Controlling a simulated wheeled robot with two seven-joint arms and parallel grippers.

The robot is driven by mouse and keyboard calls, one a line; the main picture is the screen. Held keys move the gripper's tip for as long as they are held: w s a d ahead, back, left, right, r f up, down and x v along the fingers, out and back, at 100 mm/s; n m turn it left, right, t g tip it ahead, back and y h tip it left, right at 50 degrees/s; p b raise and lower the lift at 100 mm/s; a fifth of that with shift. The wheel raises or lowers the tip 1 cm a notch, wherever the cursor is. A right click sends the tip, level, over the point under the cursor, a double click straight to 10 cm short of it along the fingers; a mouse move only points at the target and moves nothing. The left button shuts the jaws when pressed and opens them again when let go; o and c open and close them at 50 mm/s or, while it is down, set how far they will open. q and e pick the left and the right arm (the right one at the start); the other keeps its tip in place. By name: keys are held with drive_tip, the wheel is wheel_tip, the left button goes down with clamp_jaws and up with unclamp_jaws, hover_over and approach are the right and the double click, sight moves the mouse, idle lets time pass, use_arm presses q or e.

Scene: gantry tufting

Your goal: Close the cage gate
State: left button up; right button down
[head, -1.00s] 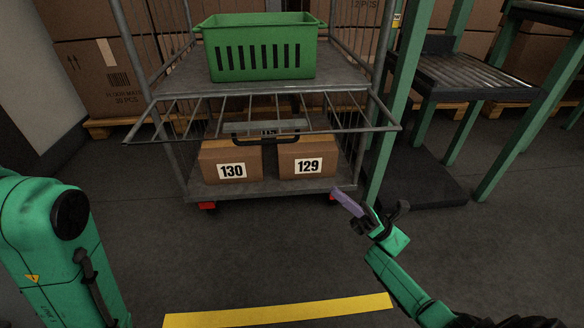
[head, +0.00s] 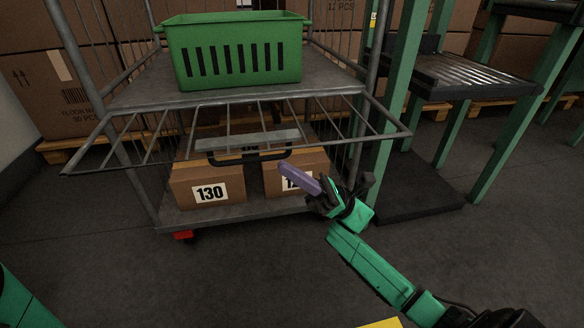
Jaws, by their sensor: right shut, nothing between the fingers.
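The cage gate (head: 387,113) is a grey wire-grid panel on the front of the roll cage (head: 330,78). It is swung down and sticks out toward me from the upper shelf's edge, roughly level. A black handle (head: 250,159) sits at the middle of its front bar, under a grey plate. My right gripper (head: 286,170) is shut and empty, its purple fingers just right of and slightly below the handle in the picture. I see a gap rather than a grip; exact depth is hard to judge. My left gripper is out of view.
A green crate (head: 235,77) stands on the upper shelf. Box 130 (head: 209,194) and a second box (head: 312,164), partly hidden by my right gripper, sit on the lower deck. A green-framed roller stand (head: 465,75) is close on the right. The floor in front is clear.

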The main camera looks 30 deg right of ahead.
drive_tip(key=shift+r, duration=0.9)
